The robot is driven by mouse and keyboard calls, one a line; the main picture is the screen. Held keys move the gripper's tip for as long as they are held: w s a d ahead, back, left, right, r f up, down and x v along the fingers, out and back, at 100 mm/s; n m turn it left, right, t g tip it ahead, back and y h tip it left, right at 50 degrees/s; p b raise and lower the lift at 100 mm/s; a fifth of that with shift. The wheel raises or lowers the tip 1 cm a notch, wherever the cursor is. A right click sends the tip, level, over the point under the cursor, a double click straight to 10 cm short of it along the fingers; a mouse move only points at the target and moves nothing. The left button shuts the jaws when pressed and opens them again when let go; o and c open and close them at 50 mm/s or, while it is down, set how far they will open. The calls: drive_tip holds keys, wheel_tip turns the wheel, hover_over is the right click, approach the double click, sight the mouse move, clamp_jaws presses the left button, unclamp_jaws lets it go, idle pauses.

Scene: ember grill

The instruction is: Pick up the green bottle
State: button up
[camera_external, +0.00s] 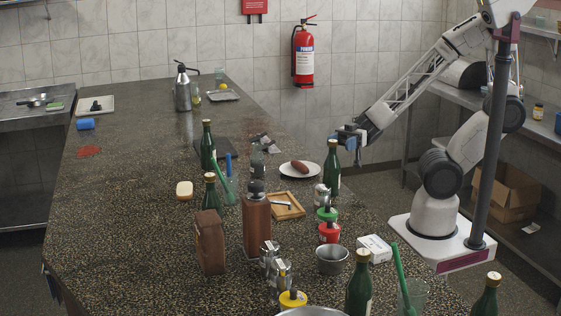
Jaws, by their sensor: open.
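Several green bottles stand upright on the dark speckled counter (120,215). One green bottle (331,172) is at the counter's right edge beside a white plate, close below my gripper (347,142). Another green bottle (208,145) stands left of the middle, and one more green bottle (211,193) is nearer. A green bottle (359,285) and another green bottle (489,297) are at the front, cut by the picture's lower edge. My gripper is open, at the neck height of the bottle by the plate. Whether it touches that bottle I cannot tell.
Brown wooden blocks (256,227), a metal bowl (332,261), red and green-topped containers and a wooden tray (289,212) crowd the middle and front. The left side of the counter is mostly clear.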

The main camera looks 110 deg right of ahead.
sight(333, 147)
drive_tip(key=shift+n, duration=0.5)
drive_tip(key=shift+w+a, duration=0.1)
drive_tip(key=shift+w, duration=0.1)
drive_tip(key=shift+x, duration=2.2)
drive_tip(key=shift+f, duration=0.1)
clamp_jaws()
